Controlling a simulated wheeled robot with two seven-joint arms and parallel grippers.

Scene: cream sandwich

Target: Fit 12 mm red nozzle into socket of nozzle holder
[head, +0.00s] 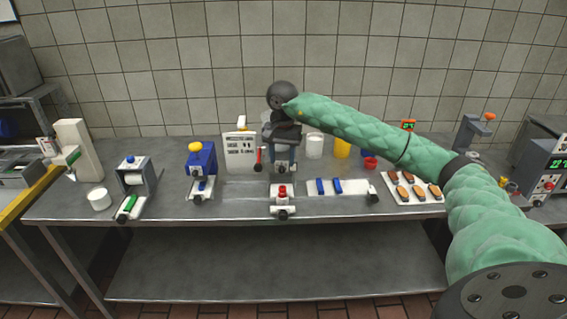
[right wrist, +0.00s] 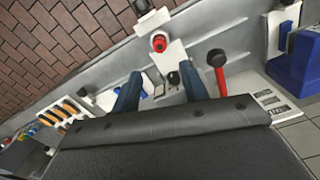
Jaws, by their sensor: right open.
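A small red nozzle-like piece (head: 282,190) stands upright on a white block with a dark knob (head: 283,208) at the front middle of the bench. Both show at the top of the right wrist view, the red piece (right wrist: 158,42) near the upper middle. My right gripper (head: 282,153) is open over a second white fixture (head: 284,167) behind that block. In the right wrist view its two blue fingers (right wrist: 160,70) are apart, with part of this fixture between them. Nothing is gripped. I cannot tell which fixture is the nozzle holder. My left gripper is out of view.
A red-handled tool (head: 258,160) with a dark end stands close left of the gripper. A printed card (head: 240,153) and a blue machine (head: 201,158) are further left. Right are a white plate with blue pieces (head: 352,187) and a tray of pastries (head: 398,201).

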